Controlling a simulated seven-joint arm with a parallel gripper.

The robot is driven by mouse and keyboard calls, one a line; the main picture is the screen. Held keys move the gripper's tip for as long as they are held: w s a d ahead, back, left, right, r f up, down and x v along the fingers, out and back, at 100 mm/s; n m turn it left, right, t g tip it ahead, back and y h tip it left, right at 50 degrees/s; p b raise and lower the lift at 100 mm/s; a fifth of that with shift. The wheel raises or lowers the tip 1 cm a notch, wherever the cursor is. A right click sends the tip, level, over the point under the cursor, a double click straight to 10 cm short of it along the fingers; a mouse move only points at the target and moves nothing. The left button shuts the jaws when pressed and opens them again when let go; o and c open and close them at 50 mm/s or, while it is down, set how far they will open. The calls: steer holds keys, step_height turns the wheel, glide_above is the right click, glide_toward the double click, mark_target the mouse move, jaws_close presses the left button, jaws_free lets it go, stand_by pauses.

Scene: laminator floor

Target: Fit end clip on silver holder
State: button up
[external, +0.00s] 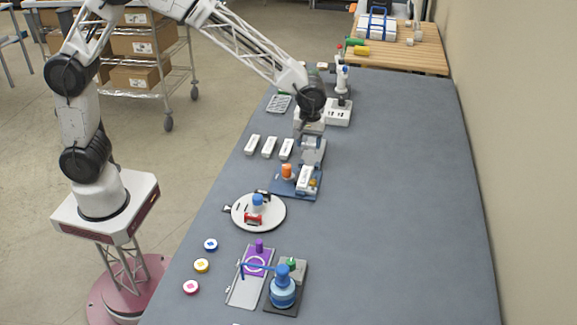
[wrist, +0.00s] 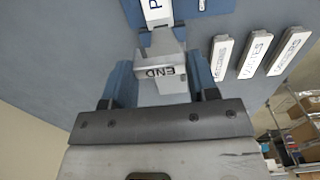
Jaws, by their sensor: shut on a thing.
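My gripper (wrist: 160,82) is shut on the end clip (wrist: 158,71), a pale piece with the word END upside down in the wrist view. The clip sits between the two blue fingers. A silver holder (wrist: 163,42) lies just beyond the clip, leading to a white labelled piece (wrist: 157,10) on a blue base. I cannot tell whether clip and holder touch. In the external view my gripper (external: 312,146) is low over the table, just behind the blue base (external: 284,190); the clip is hard to make out there.
Three white labelled strips (external: 269,147) lie left of my gripper. An orange knob (external: 287,171) stands on the blue base. A white device (external: 339,112) stands behind. A round white plate (external: 270,222) and a blue bottle (external: 283,288) are nearer the front. The table's right side is clear.

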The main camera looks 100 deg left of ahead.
steer(key=shift+f, duration=2.75)
steer(key=shift+f, duration=1.2)
stand_by(3.2)
steer(key=o, duration=1.3)
steer(key=shift+c, duration=0.2)
